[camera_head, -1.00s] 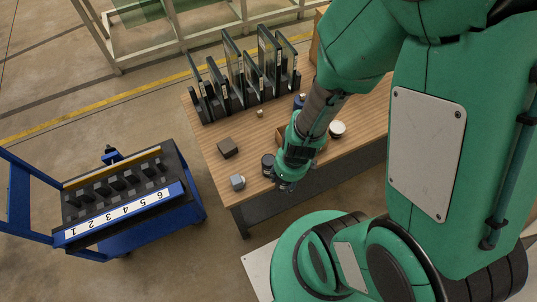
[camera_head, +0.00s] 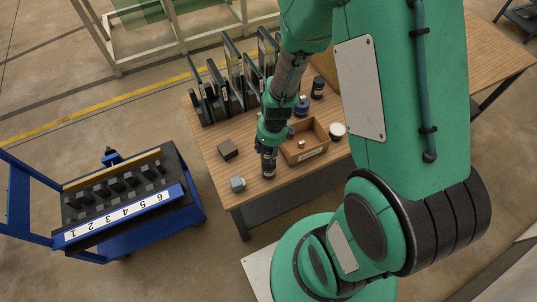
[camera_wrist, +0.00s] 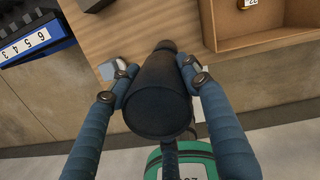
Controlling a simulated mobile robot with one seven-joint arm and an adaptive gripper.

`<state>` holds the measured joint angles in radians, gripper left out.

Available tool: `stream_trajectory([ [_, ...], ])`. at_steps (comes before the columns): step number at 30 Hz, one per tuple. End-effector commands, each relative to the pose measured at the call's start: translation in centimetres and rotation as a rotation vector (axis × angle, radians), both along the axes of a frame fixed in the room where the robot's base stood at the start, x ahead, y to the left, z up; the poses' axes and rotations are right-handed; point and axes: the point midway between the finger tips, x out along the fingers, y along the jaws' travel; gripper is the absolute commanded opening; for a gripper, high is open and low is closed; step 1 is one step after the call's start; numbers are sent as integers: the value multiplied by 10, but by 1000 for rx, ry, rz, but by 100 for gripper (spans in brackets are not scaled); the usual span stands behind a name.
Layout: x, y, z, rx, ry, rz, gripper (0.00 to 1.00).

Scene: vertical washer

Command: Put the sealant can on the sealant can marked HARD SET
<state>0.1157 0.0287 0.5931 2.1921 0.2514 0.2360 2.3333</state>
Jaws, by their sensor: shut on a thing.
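My gripper (camera_head: 268,149) is shut on a dark sealant can, whose round black end (camera_wrist: 158,105) fills the middle of the wrist view between the fingers (camera_wrist: 160,82). In the head view it is over a dark can (camera_head: 268,172) standing near the table's front edge. In the wrist view a narrower dark shape (camera_wrist: 166,46) shows beyond the held can, in line with it. I cannot tell whether the two touch. No HARD SET marking is readable. A black can (camera_head: 318,88) and a blue one (camera_head: 302,106) stand farther back.
A wooden box (camera_head: 318,151) with a small item stands right of my gripper; a white-topped jar (camera_head: 337,131) is beside it. A grey block (camera_head: 237,184) and a dark block (camera_head: 228,148) lie to the left. A rack of upright plates (camera_head: 225,98) fills the back. A blue cart (camera_head: 125,200) stands left.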

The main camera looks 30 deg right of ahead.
Motion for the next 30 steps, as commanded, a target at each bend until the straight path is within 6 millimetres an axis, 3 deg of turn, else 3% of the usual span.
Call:
stream_trajectory([
  [10, 0, 0, -3, 0, -1, 0, 0],
  [20, 0, 0, -33, 1, -1, -1, 0],
  [30, 1, 0, -34, 0, -2, 0, 0],
])
